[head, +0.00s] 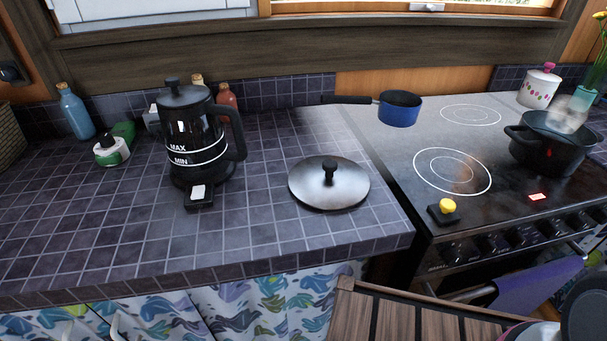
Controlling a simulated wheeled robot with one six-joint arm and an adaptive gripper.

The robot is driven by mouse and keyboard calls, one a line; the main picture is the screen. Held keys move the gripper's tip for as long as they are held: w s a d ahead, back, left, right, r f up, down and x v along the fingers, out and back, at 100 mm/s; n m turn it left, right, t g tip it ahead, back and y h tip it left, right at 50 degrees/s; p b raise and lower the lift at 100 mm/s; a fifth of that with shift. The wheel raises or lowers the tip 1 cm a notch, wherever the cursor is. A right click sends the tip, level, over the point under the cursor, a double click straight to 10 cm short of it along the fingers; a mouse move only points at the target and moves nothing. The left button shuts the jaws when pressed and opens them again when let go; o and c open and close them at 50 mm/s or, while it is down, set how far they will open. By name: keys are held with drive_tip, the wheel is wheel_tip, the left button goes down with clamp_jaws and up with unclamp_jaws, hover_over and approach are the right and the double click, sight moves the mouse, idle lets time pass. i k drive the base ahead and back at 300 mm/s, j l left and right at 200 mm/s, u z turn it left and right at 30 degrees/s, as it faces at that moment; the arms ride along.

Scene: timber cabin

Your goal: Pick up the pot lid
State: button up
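The pot lid (306,187) is a round, shiny steel disc with a black knob (329,168) on top. It lies flat, knob up, on the dark tiled counter (255,232), near the counter's right end beside the stove. Nothing touches or covers it. A black pot (545,153) without a lid stands on the right of the stove, with steam above it.
A black kettle (190,135) stands left of the lid. A blue saucepan (401,112) is on the stove (395,155). A blue bottle (75,115) and small containers stand at the back left. The front counter is clear. A wooden slatted top (390,317) is below.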

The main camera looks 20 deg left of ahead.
sight(324, 182)
drive_tip(key=u, duration=0.95)
drive_tip(key=z, duration=1.45)
drive_tip(key=u, duration=1.45)
drive_tip(key=k, duration=0.25)
